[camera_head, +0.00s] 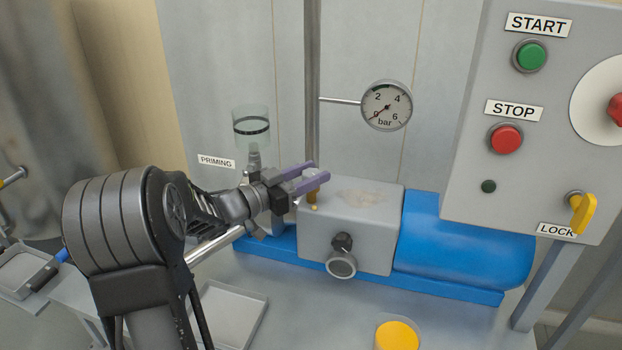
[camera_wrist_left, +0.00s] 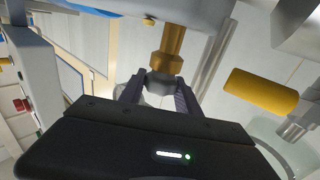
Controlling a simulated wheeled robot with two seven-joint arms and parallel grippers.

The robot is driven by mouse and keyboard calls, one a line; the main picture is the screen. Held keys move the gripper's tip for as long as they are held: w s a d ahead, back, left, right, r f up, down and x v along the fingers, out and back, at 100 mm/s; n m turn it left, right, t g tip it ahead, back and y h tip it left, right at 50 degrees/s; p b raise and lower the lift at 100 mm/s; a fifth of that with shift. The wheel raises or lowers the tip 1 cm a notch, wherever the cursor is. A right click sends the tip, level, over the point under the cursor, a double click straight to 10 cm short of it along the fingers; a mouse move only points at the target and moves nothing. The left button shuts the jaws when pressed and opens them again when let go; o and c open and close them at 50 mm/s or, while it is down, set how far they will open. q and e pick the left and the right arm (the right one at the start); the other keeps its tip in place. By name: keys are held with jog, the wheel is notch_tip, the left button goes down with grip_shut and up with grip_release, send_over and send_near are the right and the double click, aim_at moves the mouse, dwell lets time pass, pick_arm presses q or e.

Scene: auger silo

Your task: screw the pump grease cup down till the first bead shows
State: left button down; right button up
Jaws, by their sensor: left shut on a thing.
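The brass grease cup (camera_head: 312,192) stands upright on top of the grey pump block (camera_head: 345,240). My left gripper (camera_head: 307,180) reaches in from the left, and its purple fingers are shut on the top of the cup. In the left wrist view the brass cup (camera_wrist_left: 168,50) shows between the fingers (camera_wrist_left: 160,88), with its grey end in their grip. A small yellow bead (camera_head: 314,208) shows on the block at the foot of the cup; a yellow spot (camera_wrist_left: 148,21) also shows beside it in the wrist view. My right gripper is not in view.
A pressure gauge (camera_head: 387,106) sits on a thin pipe behind, its needle near 0. A glass priming cup (camera_head: 251,127) stands at the left. The blue motor (camera_head: 460,240) and control panel (camera_head: 545,170) are at the right. A yellow-topped pot (camera_head: 397,335) is in front.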

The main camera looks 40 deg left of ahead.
aim_at(304, 177)
pick_arm(q)
jog(key=shift+f, duration=0.2)
jog(key=c, duration=0.9)
grip_release()
jog(key=shift+o, duration=0.2)
jog(key=shift+r, duration=0.1)
jog(key=shift+p+v, duration=0.5)
jog(key=shift+v, duration=3.35)
jog(key=shift+r, duration=0.1)
